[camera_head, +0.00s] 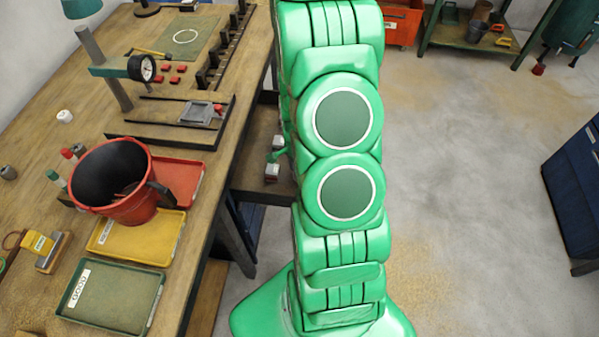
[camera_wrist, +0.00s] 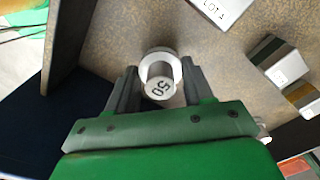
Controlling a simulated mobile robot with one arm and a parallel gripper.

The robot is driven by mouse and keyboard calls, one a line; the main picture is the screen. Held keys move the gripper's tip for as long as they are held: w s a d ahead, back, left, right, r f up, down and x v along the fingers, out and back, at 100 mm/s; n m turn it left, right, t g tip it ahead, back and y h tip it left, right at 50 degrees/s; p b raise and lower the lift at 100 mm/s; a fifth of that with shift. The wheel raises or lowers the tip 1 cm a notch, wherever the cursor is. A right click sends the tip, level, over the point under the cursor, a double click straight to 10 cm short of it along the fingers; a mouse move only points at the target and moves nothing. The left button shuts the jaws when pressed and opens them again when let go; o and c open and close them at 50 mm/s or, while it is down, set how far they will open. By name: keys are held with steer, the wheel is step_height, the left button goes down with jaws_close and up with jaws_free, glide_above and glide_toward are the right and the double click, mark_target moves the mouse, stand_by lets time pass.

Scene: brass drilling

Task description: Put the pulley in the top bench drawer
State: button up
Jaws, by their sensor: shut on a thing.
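The pulley (camera_wrist: 160,82), a silver stepped round piece marked 50, sits between the jaws of my gripper (camera_wrist: 158,76) in the wrist view. My gripper is shut on it. Below it lies the brown-grey floor of the open drawer (camera_wrist: 115,40), with a dark wall at the left. Whether the pulley touches this floor I cannot tell. In the head view the open bench drawer (camera_head: 256,150) sticks out from the bench's right side. My arm hides part of the drawer, and the pulley does not show there.
Several metal blocks lie in the drawer: one marked LOT (camera_wrist: 218,10), a grey one (camera_wrist: 280,64) and a yellowish one (camera_wrist: 303,97). The bench (camera_head: 60,105) holds a red bucket (camera_head: 130,205), trays and a dial gauge stand. Floor at right is open.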

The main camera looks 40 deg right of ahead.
steer(key=shift+f, duration=1.05)
steer(key=shift+f, duration=0.1)
steer(key=o, duration=1.2)
